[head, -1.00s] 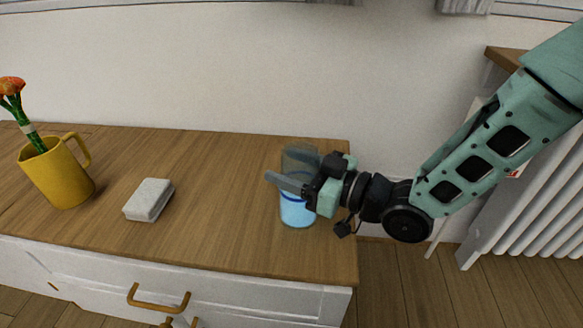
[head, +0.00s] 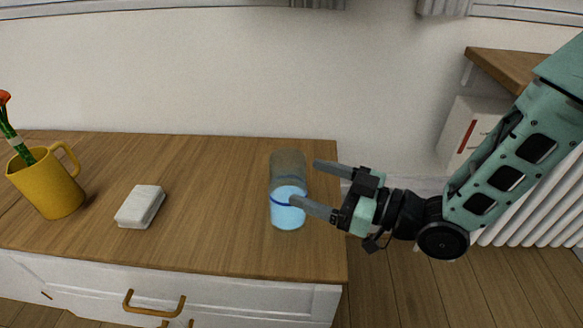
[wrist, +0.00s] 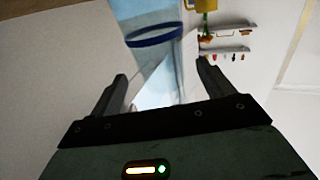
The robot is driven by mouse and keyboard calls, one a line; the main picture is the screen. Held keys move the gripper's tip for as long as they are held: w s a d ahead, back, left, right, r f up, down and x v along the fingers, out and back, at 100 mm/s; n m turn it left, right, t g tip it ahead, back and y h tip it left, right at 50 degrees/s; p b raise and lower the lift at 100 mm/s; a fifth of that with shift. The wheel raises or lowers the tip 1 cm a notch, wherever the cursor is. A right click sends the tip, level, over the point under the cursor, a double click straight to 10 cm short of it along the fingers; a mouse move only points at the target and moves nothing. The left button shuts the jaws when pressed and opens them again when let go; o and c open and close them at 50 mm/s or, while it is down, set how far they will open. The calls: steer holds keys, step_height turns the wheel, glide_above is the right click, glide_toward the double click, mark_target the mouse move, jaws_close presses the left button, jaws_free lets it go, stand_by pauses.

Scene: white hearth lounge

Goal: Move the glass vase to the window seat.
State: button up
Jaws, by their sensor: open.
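The glass vase (head: 288,170) is a clear cylinder with blue liquid and a dark blue band, standing upright near the right end of the wooden cabinet top (head: 215,235). My gripper (head: 318,185) is open and just to the right of the vase, its fingers pointing left toward it. One fingertip overlaps the vase's right edge in the head view; I cannot tell if it touches. In the wrist view the vase (wrist: 152,40) shows large and tilted, beyond and between the open fingers (wrist: 160,85). I cannot make out a window seat for certain.
A yellow jug (head: 48,185) with an orange flower stands at the left, and a pale block (head: 140,206) lies between it and the vase. At the right are a wooden-topped unit (head: 505,68) and a white radiator (head: 535,205). The cabinet top behind the block is clear.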

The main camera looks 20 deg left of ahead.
steer(key=shift+s+d+p, duration=0.2)
steer(key=shift+d, duration=0.95)
steer(key=shift+s+d+p, duration=0.2)
steer(key=shift+d, duration=0.9)
steer(key=s+d+r+m+h, duration=0.1)
steer(key=s+d+m+h, duration=0.2)
steer(key=d+h, duration=0.45)
steer(key=s+d+r+m+h, duration=0.1)
steer(key=s+d+m+h, duration=0.2)
steer(key=d+h, duration=0.4)
steer(key=s+d+r+m+g+h, duration=0.2)
steer(key=s+d, duration=0.1)
steer(key=s, duration=0.6)
steer(key=shift+d+r+m+g+h, duration=0.2)
steer(key=shift+r+m+g+h, duration=0.1)
steer(key=shift+g+h, duration=0.1)
